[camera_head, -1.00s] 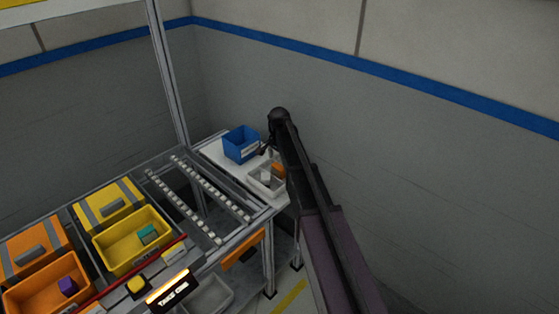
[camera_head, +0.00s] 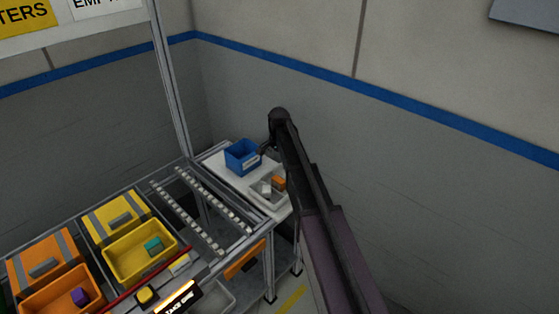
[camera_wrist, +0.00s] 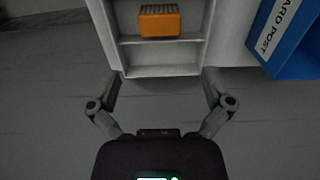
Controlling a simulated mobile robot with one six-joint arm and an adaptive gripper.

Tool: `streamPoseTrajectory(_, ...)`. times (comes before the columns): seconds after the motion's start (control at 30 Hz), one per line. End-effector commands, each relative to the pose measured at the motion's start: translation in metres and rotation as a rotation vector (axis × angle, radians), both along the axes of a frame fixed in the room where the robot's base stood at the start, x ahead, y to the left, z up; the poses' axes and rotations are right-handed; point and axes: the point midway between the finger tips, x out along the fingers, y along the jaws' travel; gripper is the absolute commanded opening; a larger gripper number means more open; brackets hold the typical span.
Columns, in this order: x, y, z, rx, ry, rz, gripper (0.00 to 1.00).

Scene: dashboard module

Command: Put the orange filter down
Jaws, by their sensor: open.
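The orange filter (camera_head: 278,182) sits in the white tray (camera_head: 268,200) on the side table. In the wrist view the orange filter (camera_wrist: 160,21) lies inside one compartment of the white tray (camera_wrist: 160,71), beyond a divider, with an empty compartment nearer my gripper. My gripper (camera_wrist: 160,82) is open, with nothing between its fingers, and apart from the filter. In the head view my gripper (camera_head: 264,149) is near the blue bin, above the tray, partly hidden by my arm.
A blue bin (camera_head: 242,157) with a white label stands beside the tray. A pale block (camera_head: 264,187) is also in the tray. A roller rack, a yellow bin (camera_head: 120,261) with a teal block and an orange bin with a purple block are at left.

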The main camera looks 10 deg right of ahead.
Motion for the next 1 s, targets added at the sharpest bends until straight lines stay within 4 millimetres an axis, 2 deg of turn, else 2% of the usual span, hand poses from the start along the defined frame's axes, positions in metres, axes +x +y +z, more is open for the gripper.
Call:
streamPoseTrajectory(0.73, -0.002, 0.000, 0.002, 0.000, 0.000, 0.004, 1.00)
streamPoseTrajectory(0.87, -0.015, 0.000, 0.001, 0.000, 0.000, 0.035, 1.00)
streamPoseTrajectory(1.0, -0.047, 0.000, 0.001, 0.000, 0.000, 0.123, 1.00)
